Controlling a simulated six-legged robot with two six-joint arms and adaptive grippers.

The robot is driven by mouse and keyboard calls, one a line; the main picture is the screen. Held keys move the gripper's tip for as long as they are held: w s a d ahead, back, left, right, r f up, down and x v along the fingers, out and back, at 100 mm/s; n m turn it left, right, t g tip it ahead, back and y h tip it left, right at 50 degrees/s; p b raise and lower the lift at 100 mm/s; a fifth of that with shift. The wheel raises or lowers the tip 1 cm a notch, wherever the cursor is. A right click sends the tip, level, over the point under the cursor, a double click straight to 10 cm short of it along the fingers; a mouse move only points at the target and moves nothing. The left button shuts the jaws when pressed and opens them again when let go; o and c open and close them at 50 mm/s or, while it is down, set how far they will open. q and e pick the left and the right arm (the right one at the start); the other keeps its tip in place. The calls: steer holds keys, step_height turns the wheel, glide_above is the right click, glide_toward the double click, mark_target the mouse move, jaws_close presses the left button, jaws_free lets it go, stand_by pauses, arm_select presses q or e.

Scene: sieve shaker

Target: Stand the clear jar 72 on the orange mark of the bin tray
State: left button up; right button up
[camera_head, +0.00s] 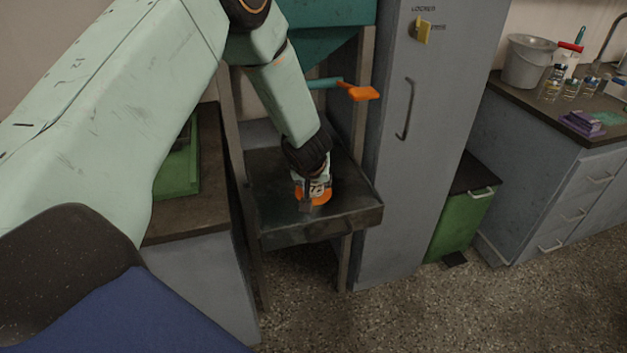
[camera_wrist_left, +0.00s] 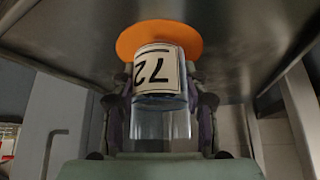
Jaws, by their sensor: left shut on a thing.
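The clear jar 72 (camera_wrist_left: 160,98) shows in the left wrist view with its white label marked 72, in front of the orange mark (camera_wrist_left: 158,38). My left gripper (camera_wrist_left: 160,112) is shut on the jar, one finger on each side. In the head view my left gripper (camera_head: 312,188) is over the bin tray (camera_head: 275,222), and the orange mark (camera_head: 323,197) shows around it. The jar is mostly hidden by the gripper there. The jar's end is at or very close to the mark; I cannot tell whether it touches. My right gripper is not in view.
A tall grey locker (camera_head: 400,150) stands right of the tray. An orange-ended lever (camera_head: 362,92) sticks out above the tray. A counter (camera_head: 575,128) at the right holds a bucket (camera_head: 528,62) and several jars. A green bin (camera_head: 460,212) stands below.

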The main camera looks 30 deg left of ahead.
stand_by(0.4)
arm_select(q)
steer(key=o, duration=1.4)
steer(key=shift+o, duration=0.2)
steer(key=v, duration=1.2)
